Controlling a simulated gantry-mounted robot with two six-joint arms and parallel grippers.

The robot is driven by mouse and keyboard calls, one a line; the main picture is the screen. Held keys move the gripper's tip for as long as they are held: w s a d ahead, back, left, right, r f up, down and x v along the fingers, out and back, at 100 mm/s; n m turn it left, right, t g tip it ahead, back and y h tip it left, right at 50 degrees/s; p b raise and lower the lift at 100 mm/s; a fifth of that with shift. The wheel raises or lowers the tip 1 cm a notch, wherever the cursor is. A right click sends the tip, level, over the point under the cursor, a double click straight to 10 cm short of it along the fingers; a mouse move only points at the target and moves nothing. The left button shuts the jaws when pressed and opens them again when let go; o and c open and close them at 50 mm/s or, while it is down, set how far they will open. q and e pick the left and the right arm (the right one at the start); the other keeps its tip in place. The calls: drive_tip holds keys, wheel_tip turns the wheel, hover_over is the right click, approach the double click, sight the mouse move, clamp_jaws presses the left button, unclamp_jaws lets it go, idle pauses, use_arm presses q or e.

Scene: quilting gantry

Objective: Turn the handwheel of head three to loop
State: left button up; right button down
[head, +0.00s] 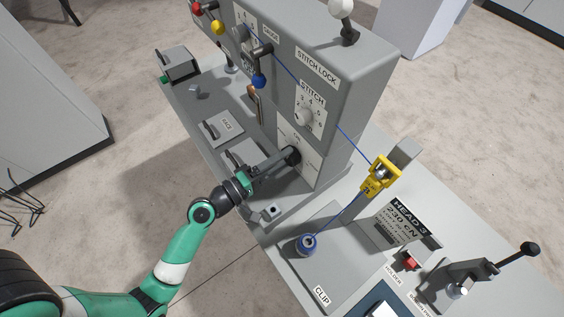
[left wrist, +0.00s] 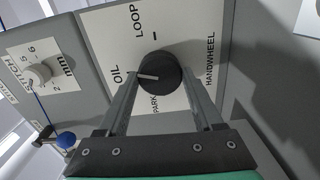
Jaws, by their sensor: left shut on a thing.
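The black round handwheel knob (head: 293,155) sits on a white plate on the front of the grey machine head. My left gripper (head: 282,160) reaches it from the left and is shut on it. In the left wrist view the handwheel (left wrist: 159,73) lies between the two grey fingertips. Its white pointer line points left in that view, toward the OIL label (left wrist: 117,75). The LOOP label (left wrist: 138,20) is above the knob, with a short dark tick near it. The PARK label (left wrist: 155,104) is below, partly beside a finger. My right gripper is not in view.
The stitch dial (head: 304,117) is above the handwheel on the same face. A blue-tipped lever (head: 259,80) hangs to its upper left. Flat lidded boxes (head: 221,127) lie left of the head.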

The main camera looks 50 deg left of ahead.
use_arm(q)
drive_tip(key=m+b, duration=0.4)
drive_tip(key=m, duration=0.3)
drive_tip(key=shift+f, duration=0.1)
drive_tip(key=m+b, duration=0.2)
drive_tip(key=m, duration=0.2)
drive_tip(key=shift+m, duration=0.3)
drive_tip(key=shift+m+b, duration=0.65)
drive_tip(key=shift+m, duration=0.55)
drive_tip(key=o, duration=1.4)
drive_tip(key=shift+c, duration=0.2)
drive_tip(key=shift+s, duration=0.1)
